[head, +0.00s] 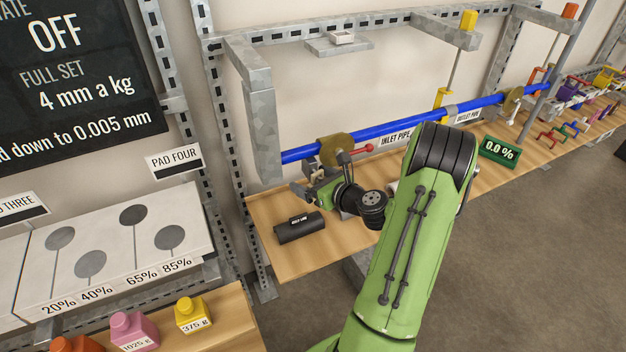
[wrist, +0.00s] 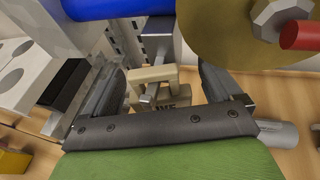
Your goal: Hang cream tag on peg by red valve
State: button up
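The cream tag (wrist: 153,74) with dark lettering, partly readable as "LIVE", shows in the wrist view between my fingers. A grey peg-like piece (wrist: 149,93) shows at the opening in the tag; I cannot tell whether the tag hangs on it. My gripper (wrist: 163,66) has its fingers spread on both sides of the tag, with a gap at the right finger. In the head view my gripper (head: 312,184) is by the near end of the blue pipe, its tips partly hidden. The red valve handle (head: 361,149) is just right of it, and also shows in the wrist view (wrist: 302,35).
The blue pipe (head: 410,117) runs above the wooden bench, with a brass disc (head: 337,149) close to my gripper. A black cylinder (head: 299,227) lies on the bench (head: 290,262). A grey frame post (head: 262,130) stands at the left.

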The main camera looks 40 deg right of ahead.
jog(key=s+a+b, duration=0.3)
jog(key=s+b, duration=0.4)
jog(key=s, duration=0.2)
jog(key=shift+s+b, duration=0.35)
dwell(1.0)
dwell(0.4)
